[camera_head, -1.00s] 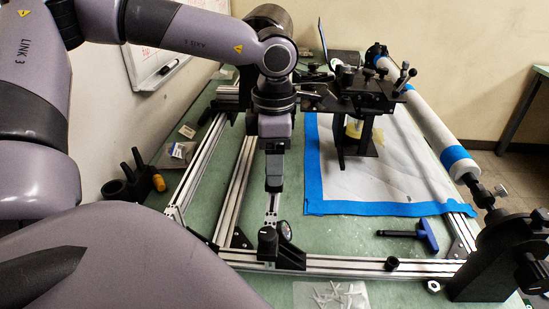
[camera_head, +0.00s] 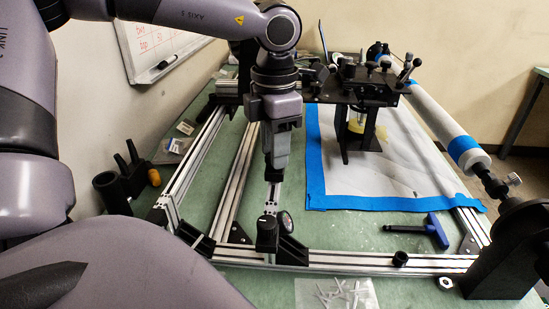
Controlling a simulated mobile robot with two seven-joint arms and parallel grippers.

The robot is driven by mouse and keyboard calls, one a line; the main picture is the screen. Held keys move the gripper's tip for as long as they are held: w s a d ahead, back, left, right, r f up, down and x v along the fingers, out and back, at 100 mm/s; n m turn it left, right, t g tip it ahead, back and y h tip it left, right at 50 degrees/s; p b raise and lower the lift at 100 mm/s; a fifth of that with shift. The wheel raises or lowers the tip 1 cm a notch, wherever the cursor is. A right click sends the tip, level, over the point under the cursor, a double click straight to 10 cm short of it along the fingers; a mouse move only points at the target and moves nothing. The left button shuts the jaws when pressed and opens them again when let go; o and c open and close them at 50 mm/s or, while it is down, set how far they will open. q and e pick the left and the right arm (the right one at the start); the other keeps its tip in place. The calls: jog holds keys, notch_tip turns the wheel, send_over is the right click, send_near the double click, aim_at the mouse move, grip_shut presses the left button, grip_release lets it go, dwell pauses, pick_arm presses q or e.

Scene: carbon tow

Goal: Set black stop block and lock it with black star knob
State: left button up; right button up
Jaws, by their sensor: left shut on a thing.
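My left gripper (camera_head: 273,172) points down over the slim perforated metal strip (camera_head: 271,198) near the middle of the frame. It is shut on a small dark part, mostly hidden by the fingers. I cannot tell whether this is the stop block or the star knob, or whether it touches the strip. My right gripper is not in view.
Aluminium rails (camera_head: 345,262) frame the green table. A blue-handled tool (camera_head: 435,231) lies right of the strip. A blue-edged white sheet (camera_head: 380,165) lies under a black stand (camera_head: 365,90). A black holder (camera_head: 120,182) stands left. A bag of white strips (camera_head: 337,292) lies in front.

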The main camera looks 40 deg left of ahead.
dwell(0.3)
pick_arm(q)
jog(key=o, duration=1)
jog(key=shift+o, duration=0.2)
jog(key=shift+r, duration=3.6)
jog(key=shift+d, duration=0.1)
